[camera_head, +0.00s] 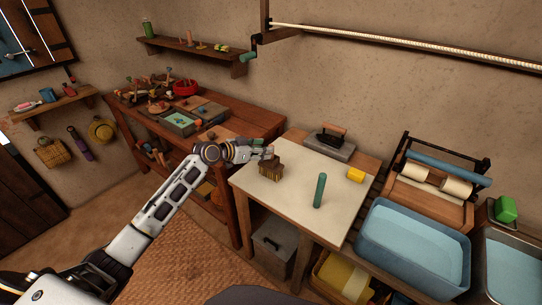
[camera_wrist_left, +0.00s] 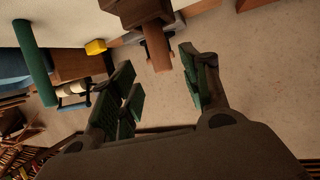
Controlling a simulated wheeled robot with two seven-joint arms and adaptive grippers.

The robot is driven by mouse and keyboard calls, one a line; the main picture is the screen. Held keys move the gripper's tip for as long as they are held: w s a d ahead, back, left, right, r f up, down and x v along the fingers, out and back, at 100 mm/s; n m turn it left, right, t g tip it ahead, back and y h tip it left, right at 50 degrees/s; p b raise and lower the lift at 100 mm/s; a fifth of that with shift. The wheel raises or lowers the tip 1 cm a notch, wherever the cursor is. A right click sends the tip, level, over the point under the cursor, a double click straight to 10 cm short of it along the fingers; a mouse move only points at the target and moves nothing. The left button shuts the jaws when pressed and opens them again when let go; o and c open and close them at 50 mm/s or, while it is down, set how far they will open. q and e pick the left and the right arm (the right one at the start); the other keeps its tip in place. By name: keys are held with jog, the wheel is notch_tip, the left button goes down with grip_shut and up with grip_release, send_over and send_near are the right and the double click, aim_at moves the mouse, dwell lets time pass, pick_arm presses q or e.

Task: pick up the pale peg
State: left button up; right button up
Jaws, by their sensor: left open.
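The block, which looks like a bristled brush, stands on the pale tabletop (camera_head: 295,165) in the head view (camera_head: 271,171). My left gripper (camera_head: 266,153) is beside the top of the block. In the left wrist view its open green-padded fingers (camera_wrist_left: 158,64) point at the peg-like piece, whose end is around the gap between the tips. I see no contact. My right gripper is out of view.
An iron-like tool (camera_head: 330,139) sits at the back edge. A blue basin (camera_head: 418,245) is to the right; a cluttered wooden bench (camera_head: 250,122) is to the left.

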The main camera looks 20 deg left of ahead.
pick_arm(q)
jog(key=shift+w, duration=0.1)
jog(key=shift+x, duration=2.5)
jog(key=shift+w+a, duration=0.1)
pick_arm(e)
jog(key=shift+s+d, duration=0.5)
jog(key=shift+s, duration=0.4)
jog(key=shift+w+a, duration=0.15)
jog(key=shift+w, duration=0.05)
